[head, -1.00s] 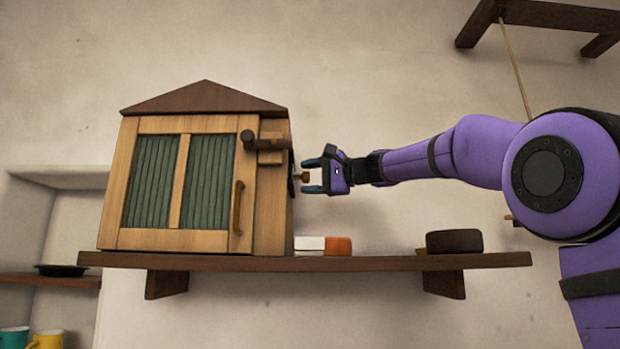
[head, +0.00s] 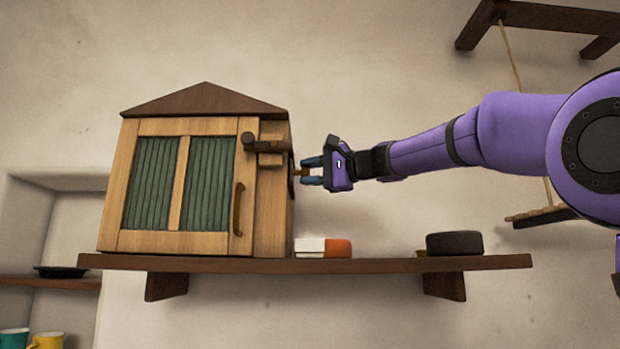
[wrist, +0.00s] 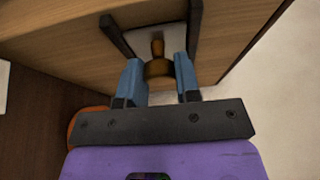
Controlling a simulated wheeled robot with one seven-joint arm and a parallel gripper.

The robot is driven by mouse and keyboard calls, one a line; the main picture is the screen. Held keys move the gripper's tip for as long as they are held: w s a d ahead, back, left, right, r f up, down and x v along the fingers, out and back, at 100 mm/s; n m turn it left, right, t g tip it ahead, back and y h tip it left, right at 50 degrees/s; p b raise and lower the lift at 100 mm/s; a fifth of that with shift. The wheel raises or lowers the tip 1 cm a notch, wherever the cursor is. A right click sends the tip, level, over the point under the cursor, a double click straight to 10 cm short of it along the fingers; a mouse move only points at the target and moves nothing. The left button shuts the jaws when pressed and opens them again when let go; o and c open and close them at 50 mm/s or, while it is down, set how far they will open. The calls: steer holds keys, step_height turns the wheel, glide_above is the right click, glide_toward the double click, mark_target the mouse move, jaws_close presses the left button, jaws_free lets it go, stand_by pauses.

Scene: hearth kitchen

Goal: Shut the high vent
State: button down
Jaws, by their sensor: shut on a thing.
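The small wooden cabinet (head: 180,185) with a peaked roof stands on a wall shelf. On its right side is the vent, seen edge-on in the head view as a dark strip (head: 291,172). In the wrist view a pale plate (wrist: 182,68) shows between two dark rails (wrist: 117,36) on the wooden side wall. A brown knob (wrist: 158,70) stands out from there. My gripper (head: 309,171) is at the cabinet's right side. Its blue fingers are shut on the knob, also in the wrist view (wrist: 158,84). The fingers hide part of the vent.
The shelf (head: 380,263) runs under the cabinet. A white and orange block (head: 325,247) and a dark round thing (head: 454,242) lie on it below my arm. The cabinet's green-panelled door is closed, with a latch (head: 262,145) at its upper right. Open air lies right of the cabinet.

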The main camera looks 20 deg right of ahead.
steer(key=shift+s+a, duration=0.2)
steer(key=shift+s, duration=0.35)
steer(key=shift+f, duration=0.1)
steer(key=c, duration=0.8)
jaws_free()
steer(key=shift+s, duration=0.15)
steer(key=v, duration=1)
steer(key=shift+s+d, duration=0.25)
steer(key=shift+d, duration=0.05)
